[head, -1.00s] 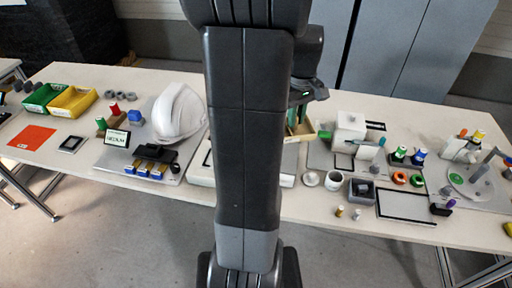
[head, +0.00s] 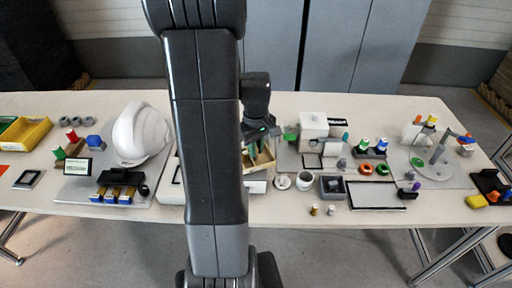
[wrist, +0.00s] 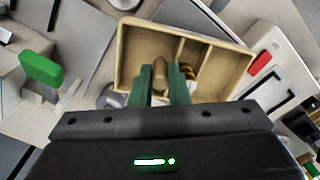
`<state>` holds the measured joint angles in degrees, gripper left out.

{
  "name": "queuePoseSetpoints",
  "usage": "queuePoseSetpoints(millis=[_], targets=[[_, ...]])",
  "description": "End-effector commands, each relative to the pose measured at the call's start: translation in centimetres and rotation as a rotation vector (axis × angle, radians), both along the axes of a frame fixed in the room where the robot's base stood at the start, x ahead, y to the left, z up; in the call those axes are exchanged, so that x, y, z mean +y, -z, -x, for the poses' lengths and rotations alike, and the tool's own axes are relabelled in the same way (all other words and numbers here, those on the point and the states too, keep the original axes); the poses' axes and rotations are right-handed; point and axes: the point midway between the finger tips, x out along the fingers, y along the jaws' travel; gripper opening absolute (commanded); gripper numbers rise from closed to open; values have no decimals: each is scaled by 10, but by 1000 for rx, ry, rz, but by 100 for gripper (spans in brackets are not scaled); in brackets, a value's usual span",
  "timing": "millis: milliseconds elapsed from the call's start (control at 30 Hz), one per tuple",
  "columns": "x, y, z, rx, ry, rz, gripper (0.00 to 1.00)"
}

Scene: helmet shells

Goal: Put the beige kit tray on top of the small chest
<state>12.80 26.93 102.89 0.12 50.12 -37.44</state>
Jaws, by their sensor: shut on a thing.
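The beige kit tray (head: 263,160) is an open box with compartments. In the wrist view the tray (wrist: 144,45) fills the upper middle, with small brass-coloured pieces (wrist: 188,72) inside. In the head view my gripper (head: 260,138) is above the tray, partly hidden behind my arm. I cannot tell how far the tray is above the table. A white box-shaped unit (head: 313,125), likely the small chest, stands right of the tray, with some clear space on its top.
A white mug (head: 304,181) and a dark grey bin (head: 332,188) stand near the table's front edge. A white helmet shell (head: 140,134) is on the left. My arm hides the table's middle.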

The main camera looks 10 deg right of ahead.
Motion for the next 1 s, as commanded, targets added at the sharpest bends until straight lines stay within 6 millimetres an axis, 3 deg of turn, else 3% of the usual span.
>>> queuePoseSetpoints(millis=[200,233,333,733,1000], targets=[[0,4,0,0,0,0,0],[0,4,0,0,0,0,17],[0,2,0,0,0,0,37],[0,-5,0,-1,0,0,37],[0,-57,-1,-6,0,2,37]])
